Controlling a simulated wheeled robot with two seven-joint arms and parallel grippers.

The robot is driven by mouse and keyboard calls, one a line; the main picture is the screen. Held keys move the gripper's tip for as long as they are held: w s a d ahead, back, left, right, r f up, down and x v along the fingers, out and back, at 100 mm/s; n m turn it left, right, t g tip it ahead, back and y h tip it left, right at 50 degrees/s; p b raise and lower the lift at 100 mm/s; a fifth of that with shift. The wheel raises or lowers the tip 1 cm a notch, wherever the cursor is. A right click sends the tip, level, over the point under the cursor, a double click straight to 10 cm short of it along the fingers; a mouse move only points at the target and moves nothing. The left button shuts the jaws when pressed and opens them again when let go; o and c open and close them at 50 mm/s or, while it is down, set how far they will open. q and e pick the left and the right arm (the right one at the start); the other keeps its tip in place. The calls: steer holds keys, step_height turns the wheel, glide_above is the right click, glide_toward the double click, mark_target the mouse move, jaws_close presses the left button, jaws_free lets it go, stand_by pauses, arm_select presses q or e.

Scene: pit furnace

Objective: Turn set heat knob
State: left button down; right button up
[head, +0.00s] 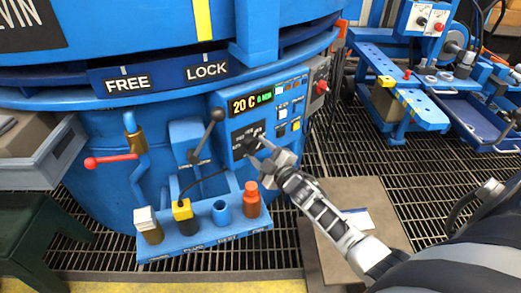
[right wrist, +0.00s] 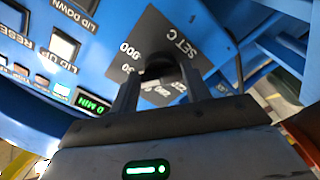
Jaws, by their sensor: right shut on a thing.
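The dark set heat knob (right wrist: 158,68) sits on a dark dial plate marked "SET C" with numbers around it. The dial plate (head: 246,133) is on the blue control panel (head: 289,82) at the furnace front. My right gripper (head: 257,148) reaches the plate from the lower right. In the right wrist view its two fingers (right wrist: 160,84) stand on either side of the knob and are shut on it. The fingers and wrist hide much of the dial's lower part. The display (head: 252,101) above reads 20 C. My left gripper is not in view.
A grey-knobbed lever (head: 208,137) stands just left of the panel. Below is a blue rack (head: 204,240) with several bottles and cups. A red-handled valve (head: 110,160) is at left. A blue cart (head: 405,90) stands back right on the grating.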

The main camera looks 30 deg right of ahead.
steer(key=shift+m, duration=0.3)
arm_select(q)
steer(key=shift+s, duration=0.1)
arm_select(e)
steer(key=o, duration=1)
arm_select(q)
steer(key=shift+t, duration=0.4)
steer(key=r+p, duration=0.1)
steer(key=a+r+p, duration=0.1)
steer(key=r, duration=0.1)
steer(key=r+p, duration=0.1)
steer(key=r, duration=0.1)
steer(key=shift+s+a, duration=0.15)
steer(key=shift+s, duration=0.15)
arm_select(e)
steer(key=s, duration=1.6)
steer(key=shift+d, duration=0.2)
